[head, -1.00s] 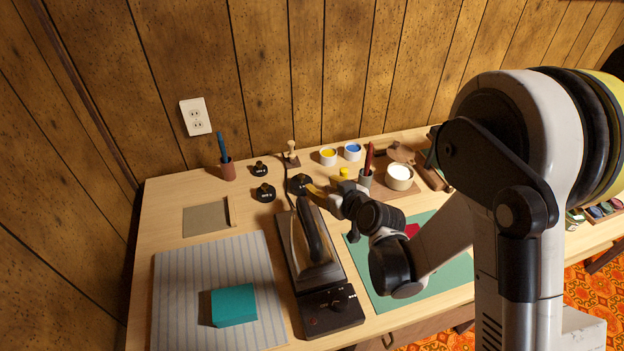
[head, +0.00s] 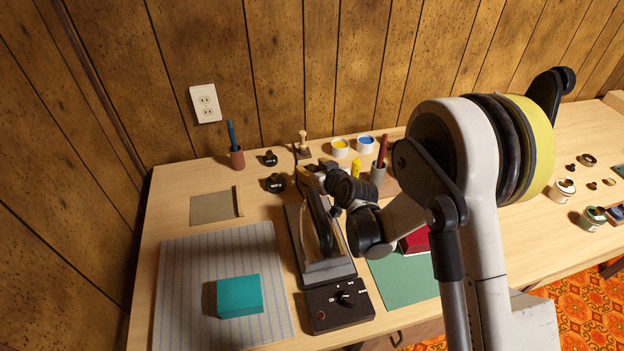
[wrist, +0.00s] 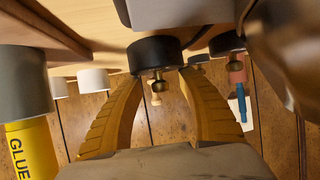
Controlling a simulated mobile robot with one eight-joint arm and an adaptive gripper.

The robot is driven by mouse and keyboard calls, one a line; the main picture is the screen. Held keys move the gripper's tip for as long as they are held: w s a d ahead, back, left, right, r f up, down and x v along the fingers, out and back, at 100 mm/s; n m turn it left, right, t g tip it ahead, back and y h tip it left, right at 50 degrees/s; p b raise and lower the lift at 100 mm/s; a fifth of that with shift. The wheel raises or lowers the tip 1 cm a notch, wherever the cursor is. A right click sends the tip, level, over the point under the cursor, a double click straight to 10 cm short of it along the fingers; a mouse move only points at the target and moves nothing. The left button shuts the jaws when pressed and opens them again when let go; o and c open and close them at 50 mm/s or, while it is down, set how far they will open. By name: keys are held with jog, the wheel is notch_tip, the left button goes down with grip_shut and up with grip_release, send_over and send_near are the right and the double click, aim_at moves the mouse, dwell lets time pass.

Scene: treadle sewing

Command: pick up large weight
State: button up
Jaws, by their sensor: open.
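The large weight, a black disc with a brass knob, shows in the wrist view (wrist: 154,56) just beyond and between my fingertips. In the head view it is mostly hidden behind my gripper (head: 307,175). My gripper's two yellow fingers (wrist: 160,82) are spread, with the knob in the gap between them. I see no finger closed on it. Two smaller black weights stand to the left in the head view, one nearer (head: 275,183) and one farther back (head: 270,158).
An iron (head: 318,232) stands on its dark base just in front of my gripper. A wooden stamp (head: 303,146), paint pots (head: 340,147) and a yellow glue stick (wrist: 32,148) are close by. A teal block (head: 239,296) lies on the striped cloth (head: 180,270).

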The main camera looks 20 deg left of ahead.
grip_shut()
jog(key=shift+r, duration=0.15)
